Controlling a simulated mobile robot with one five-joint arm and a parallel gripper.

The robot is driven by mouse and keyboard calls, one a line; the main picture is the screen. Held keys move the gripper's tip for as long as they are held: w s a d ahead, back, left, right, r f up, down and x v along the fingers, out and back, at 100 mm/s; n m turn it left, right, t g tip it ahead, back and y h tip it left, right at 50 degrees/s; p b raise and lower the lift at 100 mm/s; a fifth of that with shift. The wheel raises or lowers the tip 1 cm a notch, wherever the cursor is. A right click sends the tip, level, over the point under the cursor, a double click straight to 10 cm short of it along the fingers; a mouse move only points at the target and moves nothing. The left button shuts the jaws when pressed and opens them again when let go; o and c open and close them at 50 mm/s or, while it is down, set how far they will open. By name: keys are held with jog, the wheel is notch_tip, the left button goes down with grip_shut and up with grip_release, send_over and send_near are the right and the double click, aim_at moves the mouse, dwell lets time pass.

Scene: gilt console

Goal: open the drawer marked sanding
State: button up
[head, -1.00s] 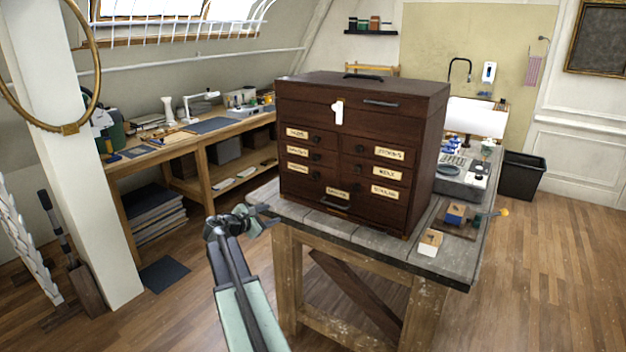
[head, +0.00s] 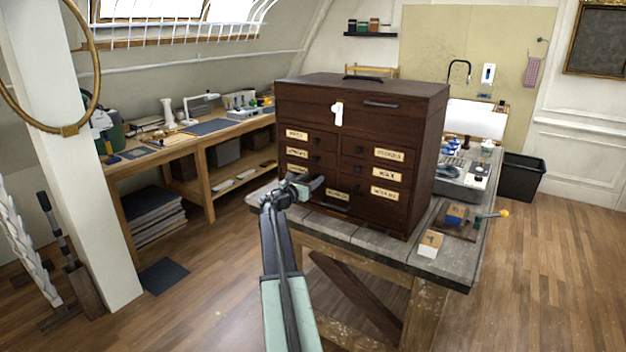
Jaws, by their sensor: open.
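A dark wooden chest of drawers (head: 360,122) stands on the worn workbench (head: 345,233). Its front has small drawers with cream labels and dark knobs in two columns, and a low wide drawer (head: 337,207) with a dark handle and its own label. One right label (head: 388,173) seems to read wax; the others are too blurred to read surely, so I cannot tell which says sanding. All drawers look shut. My gripper (head: 309,186) is open and empty in front of the chest's lower left, partly hiding the lower left drawers. I cannot tell whether it touches.
A sanding-type block with a pale base (head: 430,244) and a small board with a blue item (head: 455,215) lie on the bench's right front. A grey tray (head: 462,185) sits right of the chest. Open floor lies in front of the bench.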

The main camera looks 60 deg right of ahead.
grip_shut()
dwell(1.0)
dwell(0.4)
